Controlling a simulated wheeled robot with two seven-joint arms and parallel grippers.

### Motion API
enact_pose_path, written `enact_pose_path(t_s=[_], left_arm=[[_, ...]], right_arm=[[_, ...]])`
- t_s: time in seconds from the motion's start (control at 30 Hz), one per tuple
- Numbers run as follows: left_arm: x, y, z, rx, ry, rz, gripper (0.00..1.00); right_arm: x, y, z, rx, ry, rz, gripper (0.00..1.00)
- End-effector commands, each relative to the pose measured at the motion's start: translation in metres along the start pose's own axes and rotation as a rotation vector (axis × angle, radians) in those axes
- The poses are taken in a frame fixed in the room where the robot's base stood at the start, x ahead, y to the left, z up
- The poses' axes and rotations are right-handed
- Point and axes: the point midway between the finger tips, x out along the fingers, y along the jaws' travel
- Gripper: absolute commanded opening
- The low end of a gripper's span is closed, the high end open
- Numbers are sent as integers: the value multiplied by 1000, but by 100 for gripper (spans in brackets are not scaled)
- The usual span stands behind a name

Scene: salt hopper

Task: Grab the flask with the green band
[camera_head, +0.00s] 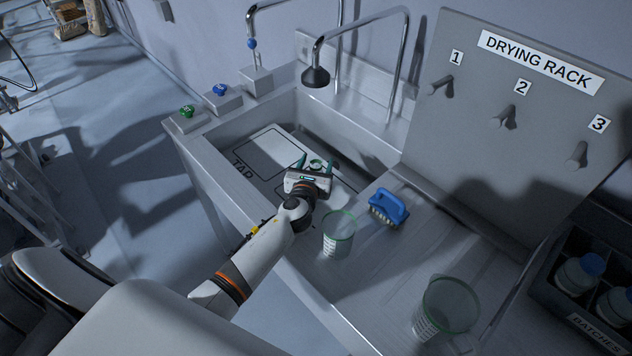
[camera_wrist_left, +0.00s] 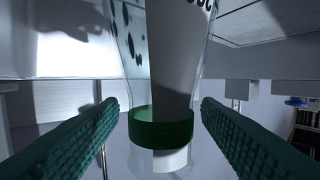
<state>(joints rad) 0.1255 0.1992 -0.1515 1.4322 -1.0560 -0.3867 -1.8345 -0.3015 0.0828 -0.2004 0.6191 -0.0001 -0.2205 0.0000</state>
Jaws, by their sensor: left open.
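The flask with the green band (camera_wrist_left: 160,130) is clear glass with dark spots, and it fills the middle of the left wrist view. In the head view only a small green-ringed part of the flask (camera_head: 316,164) shows, over the sink; the rest is hidden by my gripper. My left gripper (camera_head: 313,162) is open, with its green ridged fingers on either side of the flask. In the left wrist view the fingers (camera_wrist_left: 160,125) flank the band, with a gap visible on both sides. My right gripper is not in view.
Two green-rimmed beakers (camera_head: 338,236) (camera_head: 446,308) and a blue brush (camera_head: 388,208) stand on the counter right of my arm. A curved tap (camera_head: 316,76) hangs over the sink. The drying rack (camera_head: 510,150) has numbered pegs. A crate of bottles (camera_head: 545,292) is at far right.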

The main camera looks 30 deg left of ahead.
Motion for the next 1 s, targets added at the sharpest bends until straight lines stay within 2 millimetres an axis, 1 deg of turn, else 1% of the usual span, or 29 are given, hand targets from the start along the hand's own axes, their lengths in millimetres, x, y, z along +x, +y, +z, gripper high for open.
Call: enact_pose_path(t_s=[0.2,0.23,0.47,0.5,0.57,0.6,0.8,0.87,0.97,1.0], left_arm=[[2,0,0,0,0,0,58],[1,0,0,0,0,0,57],[1,0,0,0,0,0,19],[1,0,0,0,0,0,13],[1,0,0,0,0,0,3],[1,0,0,0,0,0,0],[1,0,0,0,0,0,0],[1,0,-3,0,1,0,0],[-1,-1,-16,1,4,0,0],[-2,-1,-24,3,4,0,0]], right_arm=[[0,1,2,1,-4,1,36],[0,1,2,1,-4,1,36],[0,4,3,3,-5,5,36],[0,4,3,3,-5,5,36],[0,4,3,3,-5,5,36],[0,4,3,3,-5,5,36],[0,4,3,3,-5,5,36],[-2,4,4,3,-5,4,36],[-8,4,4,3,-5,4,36],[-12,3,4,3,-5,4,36]])
